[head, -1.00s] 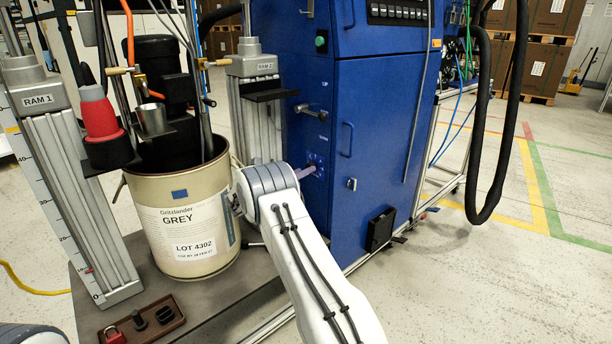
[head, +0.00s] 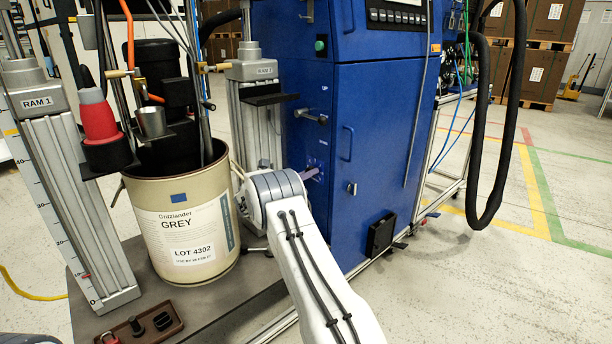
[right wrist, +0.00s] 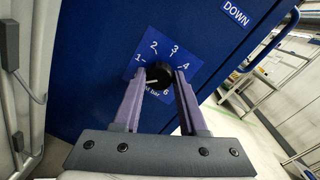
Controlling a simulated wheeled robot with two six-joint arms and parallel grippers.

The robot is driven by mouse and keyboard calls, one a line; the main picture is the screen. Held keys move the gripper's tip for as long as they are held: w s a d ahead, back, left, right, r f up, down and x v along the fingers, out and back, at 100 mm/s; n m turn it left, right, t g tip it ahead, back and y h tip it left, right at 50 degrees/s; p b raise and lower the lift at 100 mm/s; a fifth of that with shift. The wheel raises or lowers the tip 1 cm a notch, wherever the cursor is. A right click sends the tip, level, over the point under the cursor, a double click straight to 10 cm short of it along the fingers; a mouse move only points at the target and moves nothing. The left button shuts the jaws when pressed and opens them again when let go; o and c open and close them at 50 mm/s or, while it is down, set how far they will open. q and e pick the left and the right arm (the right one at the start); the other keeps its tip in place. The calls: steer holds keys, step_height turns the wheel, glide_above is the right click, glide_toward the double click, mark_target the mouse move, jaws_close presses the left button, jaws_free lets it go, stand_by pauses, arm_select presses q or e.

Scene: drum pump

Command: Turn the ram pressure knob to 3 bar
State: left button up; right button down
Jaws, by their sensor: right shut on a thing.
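The ram pressure knob (right wrist: 157,76) is a round black knob on a blue dial plate (right wrist: 183,55) with white numbers, of which 1, 2, 3, 4 and 6 show. My right gripper (right wrist: 163,79) is shut on the knob, one purple finger on each side. A white mark shows at the knob's lower left, well away from the 3; its exact reading I cannot tell. In the head view my right gripper (head: 310,174) reaches the front of the blue cabinet (head: 335,215), and the knob is too small to make out there. My left gripper is not in view.
A drum labelled GREY (head: 190,265) stands left of my right arm, between the RAM 1 column (head: 75,190) and the RAM 2 column (head: 258,130). A black hose (head: 478,190) hangs at the right. The floor on the right is clear.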

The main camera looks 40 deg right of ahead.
steer(key=shift+m, duration=0.4)
steer(key=shift+w+f+m+g+h+b, duration=0.15)
steer(key=shift+m+g+b, duration=0.3)
steer(key=shift+m+b, duration=3.1)
steer(key=shift+s+r+m+g+h+b, duration=0.15)
steer(key=shift+m+g+b, duration=0.35)
steer(key=shift+m+b, duration=3.1)
steer(key=shift+w+f+m+g+h+b, duration=0.2)
steer(key=shift+m+g+b, duration=0.4)
steer(key=shift+m, duration=5.75)
steer(key=shift+c, duration=2.3)
jaws_free()
steer(key=shift+r, duration=0.1)
